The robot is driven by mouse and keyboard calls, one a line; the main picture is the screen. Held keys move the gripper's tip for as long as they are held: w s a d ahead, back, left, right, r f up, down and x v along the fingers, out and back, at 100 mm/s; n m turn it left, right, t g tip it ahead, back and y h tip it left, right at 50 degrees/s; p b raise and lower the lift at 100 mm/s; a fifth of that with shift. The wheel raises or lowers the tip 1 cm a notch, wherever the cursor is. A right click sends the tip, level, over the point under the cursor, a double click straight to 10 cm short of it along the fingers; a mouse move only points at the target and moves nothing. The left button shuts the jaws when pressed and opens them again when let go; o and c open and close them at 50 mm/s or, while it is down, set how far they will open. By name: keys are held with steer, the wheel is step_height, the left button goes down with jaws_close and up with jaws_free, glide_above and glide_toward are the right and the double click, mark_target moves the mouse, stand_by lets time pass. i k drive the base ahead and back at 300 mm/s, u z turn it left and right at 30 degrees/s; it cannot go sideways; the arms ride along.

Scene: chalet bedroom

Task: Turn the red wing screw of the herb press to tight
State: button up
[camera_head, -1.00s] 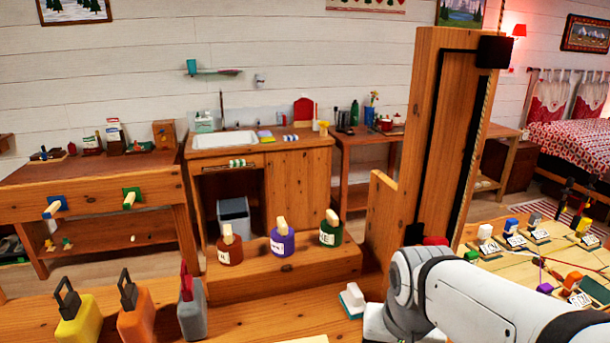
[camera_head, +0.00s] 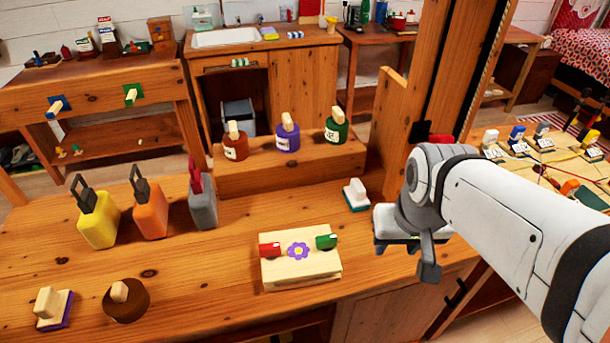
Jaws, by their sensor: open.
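The herb press (camera_head: 300,272) is a pale wooden block with a purple flower on top. It lies on the wooden bench in the middle front. Its red wing screw (camera_head: 270,250) is on the left of the top, and a green one (camera_head: 326,242) is on the right. Whether the red screw is tight cannot be told from here. My gripper (camera_head: 405,252) is open and empty, right of the press and apart from it, above the bench's right part. My arm partly hides the gripper's shape.
A white-and-green block (camera_head: 356,194) stands behind the press. Yellow (camera_head: 98,222), orange (camera_head: 150,212) and grey (camera_head: 203,202) bottles stand at left. Three labelled jars (camera_head: 288,135) sit on a raised shelf behind. A tall wooden post (camera_head: 432,70) rises behind my arm. Bench between press and bottles is clear.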

mark_target(269, 250)
steer(key=u, duration=0.95)
steer(key=k, duration=0.1)
steer(key=u, duration=0.1)
